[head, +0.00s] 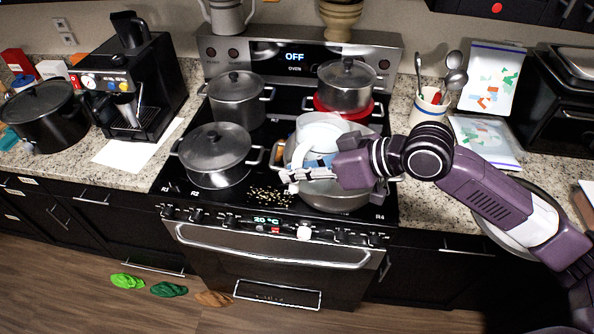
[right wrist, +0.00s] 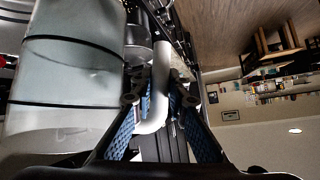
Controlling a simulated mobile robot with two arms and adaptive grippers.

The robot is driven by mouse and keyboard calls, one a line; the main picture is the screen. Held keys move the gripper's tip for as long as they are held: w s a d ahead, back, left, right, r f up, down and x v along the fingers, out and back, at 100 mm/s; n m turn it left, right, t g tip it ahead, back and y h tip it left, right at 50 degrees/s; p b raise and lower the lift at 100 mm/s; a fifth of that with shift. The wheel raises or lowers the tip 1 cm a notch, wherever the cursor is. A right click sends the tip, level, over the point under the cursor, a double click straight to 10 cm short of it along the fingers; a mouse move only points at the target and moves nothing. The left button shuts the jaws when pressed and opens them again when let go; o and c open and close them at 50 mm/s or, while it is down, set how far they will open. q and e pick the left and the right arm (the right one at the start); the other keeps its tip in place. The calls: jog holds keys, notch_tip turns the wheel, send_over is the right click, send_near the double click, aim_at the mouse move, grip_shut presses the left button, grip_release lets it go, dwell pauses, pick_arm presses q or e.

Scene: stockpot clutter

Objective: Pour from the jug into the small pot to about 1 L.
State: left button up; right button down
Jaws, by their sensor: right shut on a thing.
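The white jug (head: 318,130) is above the front right burner, over an open steel pot (head: 335,202) that looks like the small pot. My right gripper (head: 292,172) is shut on the jug's handle. In the right wrist view the handle (right wrist: 160,100) runs between the blue-padded fingers (right wrist: 155,105), and the pale jug body (right wrist: 65,85) with dark bands fills the left side. My gripper and the jug hide most of the pot's opening, so its level cannot be seen. I cannot tell whether liquid is flowing. My left gripper is not in view.
Lidded pots stand front left (head: 215,152), back left (head: 238,98) and back right (head: 346,84), the last by a red ring (head: 322,106). Small pale bits (head: 265,195) lie on the stovetop. A utensil crock (head: 428,105) and a toaster oven (head: 565,95) stand right.

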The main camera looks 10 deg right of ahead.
aim_at(302, 146)
jog(key=shift+r, duration=0.7)
jog(key=shift+s+a+r+m+g+y, duration=0.1)
jog(key=shift+r+m+g+y, duration=0.45)
jog(key=shift+r, duration=0.25)
jog(key=shift+r+m+y, duration=0.35)
jog(key=shift+r, duration=0.1)
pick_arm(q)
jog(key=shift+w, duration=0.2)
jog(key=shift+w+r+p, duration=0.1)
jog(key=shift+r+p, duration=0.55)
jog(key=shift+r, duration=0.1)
pick_arm(e)
jog(key=shift+w+d+r+m+g+y, duration=0.2)
jog(key=shift+r+m+g+y, duration=0.15)
jog(key=shift+r+g, duration=0.2)
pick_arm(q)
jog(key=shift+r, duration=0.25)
pick_arm(e)
jog(key=shift+w+d+r+m+y, duration=0.25)
jog(key=shift+r+m+y, duration=0.1)
jog(key=shift+m, duration=0.1)
jog(key=shift+w+d+r+m+g+y, duration=0.2)
jog(key=shift+w+d+m+g+y, duration=0.1)
jog(key=shift+w+m+g+y, duration=0.15)
dwell(0.4)
